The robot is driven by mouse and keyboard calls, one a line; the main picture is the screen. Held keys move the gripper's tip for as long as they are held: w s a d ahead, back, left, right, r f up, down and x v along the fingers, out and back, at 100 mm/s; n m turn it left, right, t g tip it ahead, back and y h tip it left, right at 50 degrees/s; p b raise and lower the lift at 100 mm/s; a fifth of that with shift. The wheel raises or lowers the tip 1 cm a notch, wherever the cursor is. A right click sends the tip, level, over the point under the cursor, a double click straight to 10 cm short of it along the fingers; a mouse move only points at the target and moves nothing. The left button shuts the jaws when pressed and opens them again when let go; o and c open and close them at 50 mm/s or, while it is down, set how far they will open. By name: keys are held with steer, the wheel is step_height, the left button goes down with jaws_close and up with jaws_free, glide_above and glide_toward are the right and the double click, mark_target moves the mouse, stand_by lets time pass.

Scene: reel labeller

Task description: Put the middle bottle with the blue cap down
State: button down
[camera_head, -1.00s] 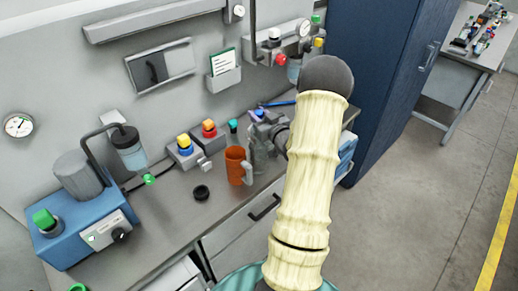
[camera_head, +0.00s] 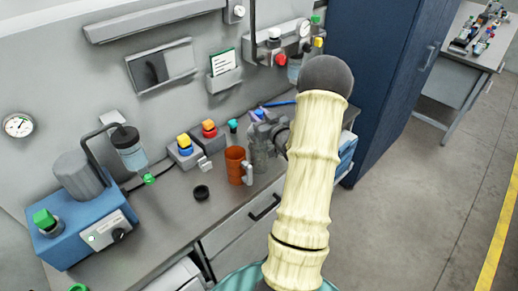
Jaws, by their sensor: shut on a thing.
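My gripper (camera_head: 262,136) is above the back right part of the grey bench, beside the orange-brown mug. It is shut on a bottle whose blue-purple cap (camera_head: 258,114) shows at the top of the gripper. The bottle's body is mostly hidden by the gripper, and I cannot tell whether its base touches the bench. A bottle with a teal cap (camera_head: 233,126) stands just left of the gripper, near the wall.
The orange-brown mug (camera_head: 235,165) is close on the left of the gripper. A black ring (camera_head: 201,192) lies on the bench (camera_head: 180,216). Button boxes (camera_head: 184,150) stand along the wall. A tall dark blue cabinet (camera_head: 372,90) rises on the right.

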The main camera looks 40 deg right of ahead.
steer(key=shift+r, duration=0.1)
stand_by(0.4)
steer(key=shift+r, duration=0.15)
step_height(320, 180, up, 10)
steer(key=shift+f+b, duration=0.1)
steer(key=shift+b, duration=0.9)
steer(key=shift+w, duration=0.1)
